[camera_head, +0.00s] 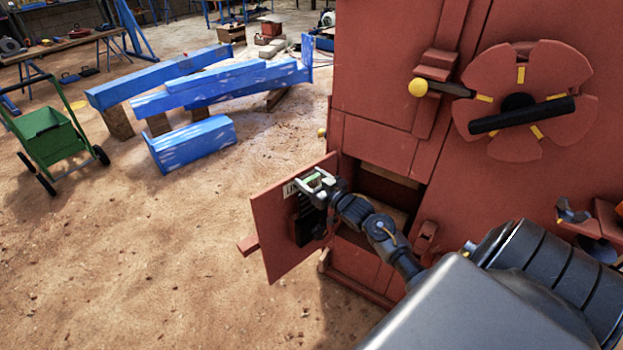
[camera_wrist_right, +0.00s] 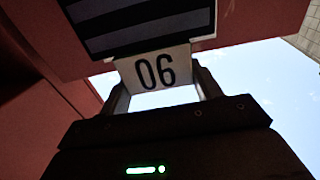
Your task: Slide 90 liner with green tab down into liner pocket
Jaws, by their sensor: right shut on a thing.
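My right gripper (camera_head: 320,185) is shut on the top tab of the 90 liner, at the upper part of the open red door. A bit of green (camera_head: 312,177) shows between its fingers. In the right wrist view, the fingers (camera_wrist_right: 162,84) stand on either side of a pale tab (camera_wrist_right: 156,68) whose number 90 appears upside down. The liner's dark striped plate (camera_wrist_right: 140,22) extends beyond the tab. In the head view, a dark ribbed part (camera_head: 305,226) hangs against the door below the gripper. I cannot tell liner from pocket there, nor how deep it sits. My left gripper is out of view.
The red door (camera_head: 270,222) with a partly covered label stands open from the red crusher (camera_head: 385,90). Its dark opening (camera_head: 385,185) is behind my right arm. A flywheel (camera_head: 525,95) is at upper right. Blue beams (camera_head: 190,140) and a green cart (camera_head: 50,135) stand left.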

